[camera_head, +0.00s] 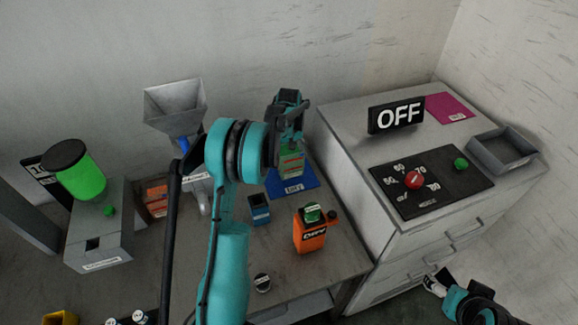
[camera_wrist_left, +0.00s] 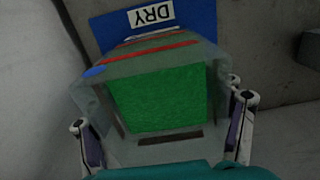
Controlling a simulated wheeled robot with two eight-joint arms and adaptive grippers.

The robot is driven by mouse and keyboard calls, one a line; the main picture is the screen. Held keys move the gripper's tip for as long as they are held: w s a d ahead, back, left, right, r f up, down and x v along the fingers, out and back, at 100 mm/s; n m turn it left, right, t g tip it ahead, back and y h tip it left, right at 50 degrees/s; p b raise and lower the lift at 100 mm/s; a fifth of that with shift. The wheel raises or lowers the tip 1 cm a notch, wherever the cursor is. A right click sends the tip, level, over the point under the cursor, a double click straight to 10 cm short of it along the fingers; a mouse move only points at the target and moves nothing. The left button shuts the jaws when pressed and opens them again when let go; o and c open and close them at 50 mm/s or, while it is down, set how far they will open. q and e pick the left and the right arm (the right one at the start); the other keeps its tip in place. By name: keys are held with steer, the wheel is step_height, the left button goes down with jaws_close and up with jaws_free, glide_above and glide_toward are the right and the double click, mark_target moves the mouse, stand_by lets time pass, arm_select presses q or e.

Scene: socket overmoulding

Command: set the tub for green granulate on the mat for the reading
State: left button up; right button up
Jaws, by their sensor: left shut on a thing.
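A clear-walled tub (camera_wrist_left: 155,103) with green granulate and red lines on its side fills the left wrist view. In the head view the tub (camera_head: 291,165) shows below my left gripper (camera_head: 289,145), partly hidden by it. My left gripper, also in the wrist view (camera_wrist_left: 162,112), is shut on the tub, one finger on each side. A blue mat (camera_head: 309,179) labelled DRY lies under or just behind the tub; it also shows in the left wrist view (camera_wrist_left: 202,22). I cannot tell whether the tub touches it. A magenta mat (camera_head: 450,106) lies bare on the cabinet. My right gripper (camera_head: 438,284) is low at the right, its jaws unclear.
An orange container (camera_head: 310,236) and a small blue box (camera_head: 259,209) stand in front of the blue mat. A hopper (camera_head: 175,105) stands left. The cabinet at right holds an OFF sign (camera_head: 397,116), a dial panel (camera_head: 432,183) and a grey tray (camera_head: 503,151).

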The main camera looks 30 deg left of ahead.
arm_select(q)
step_height(320, 180, down, 4)
steer(key=shift+r+b, duration=0.1)
steer(key=shift+b, duration=0.5)
steer(key=o, duration=1.7)
steer(key=shift+c, duration=0.2)
